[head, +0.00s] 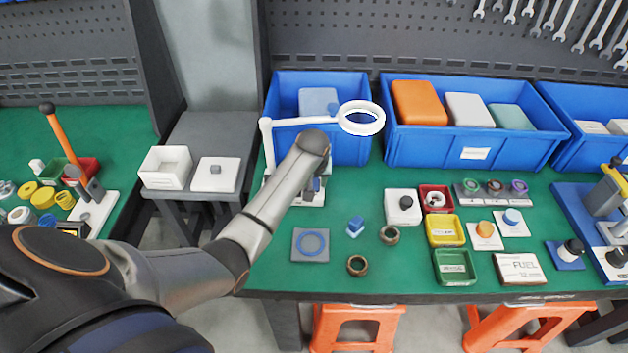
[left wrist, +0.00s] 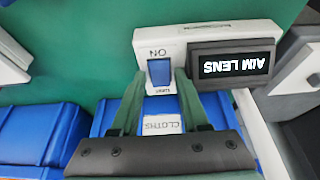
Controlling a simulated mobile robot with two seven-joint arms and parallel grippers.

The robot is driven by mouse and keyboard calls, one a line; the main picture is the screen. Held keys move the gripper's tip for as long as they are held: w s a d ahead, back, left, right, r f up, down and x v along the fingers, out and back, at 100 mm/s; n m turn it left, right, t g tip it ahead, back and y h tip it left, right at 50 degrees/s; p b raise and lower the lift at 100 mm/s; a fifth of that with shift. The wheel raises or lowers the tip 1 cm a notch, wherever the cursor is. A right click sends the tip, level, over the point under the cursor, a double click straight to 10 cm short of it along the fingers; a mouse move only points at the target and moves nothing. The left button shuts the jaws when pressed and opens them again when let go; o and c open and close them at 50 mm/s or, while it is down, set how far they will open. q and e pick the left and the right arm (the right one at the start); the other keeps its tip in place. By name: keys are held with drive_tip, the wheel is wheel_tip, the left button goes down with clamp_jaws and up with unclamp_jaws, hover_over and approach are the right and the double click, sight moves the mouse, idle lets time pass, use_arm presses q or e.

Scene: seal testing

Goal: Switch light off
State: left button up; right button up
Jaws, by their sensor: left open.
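The ring lamp (head: 362,118) stands at the back of the green bench, its ring bright white on a white arm. Its white base shows in the left wrist view (left wrist: 220,38), with a blue rocker switch (left wrist: 160,72) marked ON. Beside the switch is a black panel reading AIM LENS (left wrist: 234,66). My left gripper (left wrist: 159,76) is open and empty, its two green-grey fingers on either side of the switch; I cannot tell whether they touch it. In the head view my left wrist hides most of the gripper and lamp base. My right gripper is not in view.
Blue bins (head: 475,150) line the back of the bench; one labelled CLOTHS (left wrist: 162,125) lies beyond the lamp base. A grey pad with a blue ring (head: 311,245), small brown rings and small trays stand in front.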

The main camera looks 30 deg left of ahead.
use_arm(q)
clamp_jaws()
idle(0.3)
drive_tip(key=shift+w+a+r+g+h, duration=0.1)
drive_tip(key=shift+w+g+h, duration=0.1)
drive_tip(key=shift+g+h, duration=0.25)
drive_tip(key=shift+w+a+r+g+h, duration=0.15)
drive_tip(key=shift+g+h, duration=0.1)
drive_tip(key=shift+g, duration=0.4)
unclamp_jaws()
drive_tip(key=shift+f, duration=0.1)
